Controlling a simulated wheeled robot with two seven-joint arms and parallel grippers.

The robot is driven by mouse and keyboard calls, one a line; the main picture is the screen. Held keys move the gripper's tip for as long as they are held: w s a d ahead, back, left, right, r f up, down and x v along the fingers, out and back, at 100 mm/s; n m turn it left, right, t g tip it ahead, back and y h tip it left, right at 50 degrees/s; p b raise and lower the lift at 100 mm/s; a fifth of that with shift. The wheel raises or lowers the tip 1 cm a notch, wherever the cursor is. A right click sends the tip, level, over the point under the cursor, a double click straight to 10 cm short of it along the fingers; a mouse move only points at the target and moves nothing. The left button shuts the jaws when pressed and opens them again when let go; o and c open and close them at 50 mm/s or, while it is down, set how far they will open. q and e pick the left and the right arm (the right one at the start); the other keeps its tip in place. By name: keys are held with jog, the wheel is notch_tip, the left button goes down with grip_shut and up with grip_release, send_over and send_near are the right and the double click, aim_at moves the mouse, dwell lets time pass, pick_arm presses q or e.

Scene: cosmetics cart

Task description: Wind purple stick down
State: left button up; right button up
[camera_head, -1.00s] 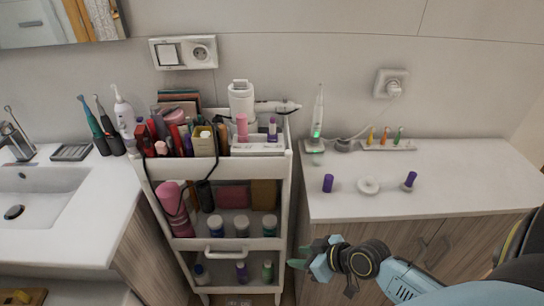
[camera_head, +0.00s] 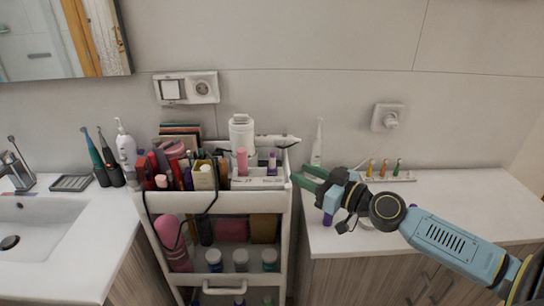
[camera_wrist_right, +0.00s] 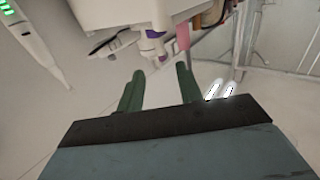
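My right gripper (camera_head: 308,178) has green fingers and reaches in from the right, near the top right corner of the cart. In the wrist view its fingers (camera_wrist_right: 158,82) are apart with nothing between them. A purple and white stick (camera_head: 271,163) stands in the white holder on the cart top, left of the gripper. In the wrist view a purple and white stick (camera_wrist_right: 151,46) shows beyond the fingertips. On the right counter, a purple cylinder (camera_head: 328,219) is partly hidden behind my wrist. My left gripper is not in view.
A pink stick (camera_head: 242,162) stands beside the purple one in the holder. The white cart (camera_head: 225,205) is crowded with cosmetics, with a black cable over its front. A white electric toothbrush (camera_head: 317,145) stands behind the gripper. The right counter (camera_head: 480,190) is mostly clear.

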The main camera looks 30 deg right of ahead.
aim_at(272, 156)
jog(key=p+x, duration=0.2)
jog(key=x, duration=0.8)
jog(key=shift+w+a+p, duration=0.15)
jog(key=shift+w+p, duration=0.1)
jog(key=shift+p, duration=0.1)
jog(key=shift+c, duration=0.3)
grip_shut()
